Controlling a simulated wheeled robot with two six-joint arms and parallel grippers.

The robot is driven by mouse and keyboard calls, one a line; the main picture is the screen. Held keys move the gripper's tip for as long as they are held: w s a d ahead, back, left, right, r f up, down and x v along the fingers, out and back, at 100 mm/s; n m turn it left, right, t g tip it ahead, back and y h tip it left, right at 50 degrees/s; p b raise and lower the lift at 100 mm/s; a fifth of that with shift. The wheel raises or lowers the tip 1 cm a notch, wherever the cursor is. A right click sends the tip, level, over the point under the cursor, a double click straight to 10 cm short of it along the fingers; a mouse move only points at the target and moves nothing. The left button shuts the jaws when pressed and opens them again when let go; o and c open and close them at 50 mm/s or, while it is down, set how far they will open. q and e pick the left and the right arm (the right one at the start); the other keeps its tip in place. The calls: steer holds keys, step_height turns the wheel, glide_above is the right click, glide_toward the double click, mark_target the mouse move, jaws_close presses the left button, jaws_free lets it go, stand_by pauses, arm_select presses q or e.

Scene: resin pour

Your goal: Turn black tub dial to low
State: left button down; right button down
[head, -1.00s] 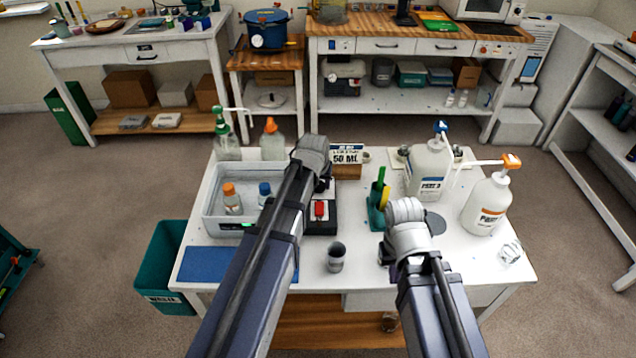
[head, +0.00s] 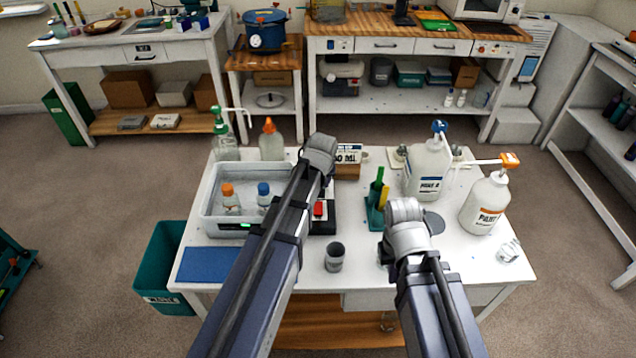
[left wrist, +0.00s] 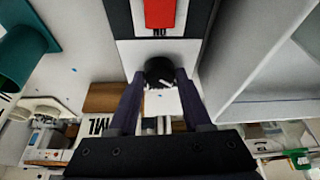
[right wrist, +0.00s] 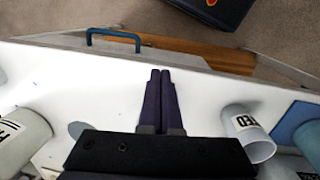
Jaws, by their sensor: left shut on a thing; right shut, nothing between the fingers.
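The black dial (left wrist: 158,67) is round with a white pointer mark and sits on a white panel in the left wrist view. My left gripper (left wrist: 160,83) is shut on it, one finger on each side. Beyond the dial is a red switch (left wrist: 160,13) on a dark unit; the red switch (head: 319,209) also shows in the head view, where my left arm hides the dial. The clear tub (head: 207,214) stands left of that arm. My right gripper (right wrist: 160,74) is shut and empty above the white table. The dial's setting labels cannot be read.
Two bottles stand in the tub. A small grey cup (head: 335,258) stands near the table front. A green holder (head: 375,215) and white pump bottles (head: 428,170) stand to the right. A blue mat (head: 209,265) lies at front left.

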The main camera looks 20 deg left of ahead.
arm_select(q)
steer(key=shift+c, duration=1.7)
jaws_free()
steer(key=p+v, duration=0.7)
steer(key=shift+s+r, duration=0.2)
steer(key=shift+r, duration=0.15)
arm_select(e)
step_height(320, 180, up, 7)
arm_select(q)
steer(key=s+d+m+g, duration=0.2)
steer(key=s+d+m, duration=0.2)
steer(key=s, duration=0.6)
steer(key=s+d+f+m+g, duration=0.1)
steer(key=s+d+m, duration=0.3)
steer(key=s+d, duration=0.4)
steer(key=s+g, duration=0.1)
steer(key=s, duration=0.1)
steer(key=shift+s+f, duration=0.3)
steer(key=shift+s, duration=0.05)
